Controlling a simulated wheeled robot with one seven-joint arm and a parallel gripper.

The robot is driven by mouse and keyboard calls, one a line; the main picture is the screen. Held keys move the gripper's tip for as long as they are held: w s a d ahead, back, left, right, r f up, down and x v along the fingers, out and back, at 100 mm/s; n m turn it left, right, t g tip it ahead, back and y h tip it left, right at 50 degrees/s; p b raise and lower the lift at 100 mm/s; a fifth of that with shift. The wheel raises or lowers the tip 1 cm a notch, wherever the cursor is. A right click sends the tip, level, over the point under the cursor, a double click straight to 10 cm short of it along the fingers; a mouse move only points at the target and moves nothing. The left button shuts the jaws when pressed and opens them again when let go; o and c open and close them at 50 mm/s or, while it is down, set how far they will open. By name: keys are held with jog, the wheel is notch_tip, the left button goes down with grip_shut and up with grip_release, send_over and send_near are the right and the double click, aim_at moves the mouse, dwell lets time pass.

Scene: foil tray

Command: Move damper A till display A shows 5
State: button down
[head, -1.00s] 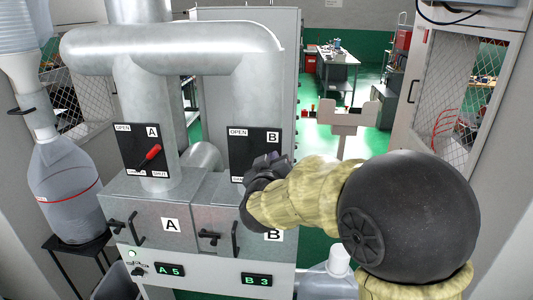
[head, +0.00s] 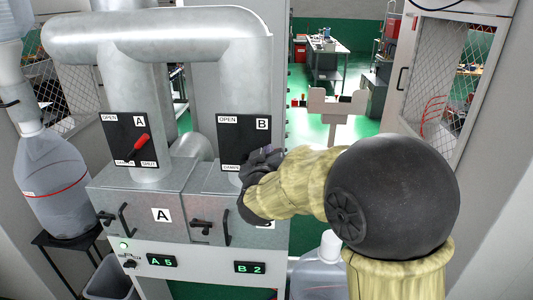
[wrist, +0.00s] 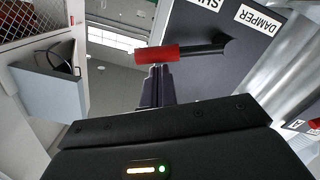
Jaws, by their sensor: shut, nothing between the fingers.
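Damper A's black panel (head: 118,127) has a red-handled lever (head: 141,143) slanting up to the right. Display A (head: 162,261) reads 5. Display B (head: 250,268) reads 2. My gripper (head: 262,160) is in front of the lower part of damper B's panel (head: 232,133), hiding its lever in the head view. In the wrist view, the shut fingers (wrist: 156,85) are right by a red handle (wrist: 157,54) on a dark lever, with nothing between them. I cannot tell whether they touch it.
Boxes A (head: 135,205) and B stand below the panels with black handles on their fronts. A large clear jug (head: 55,185) stands at the left on a black stand. My arm covers the right front. A workbench (head: 326,55) is far behind.

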jog(key=s+a+r, duration=0.2)
jog(key=s+r, duration=0.2)
jog(key=s, duration=0.6)
jog(key=shift+s, duration=0.4)
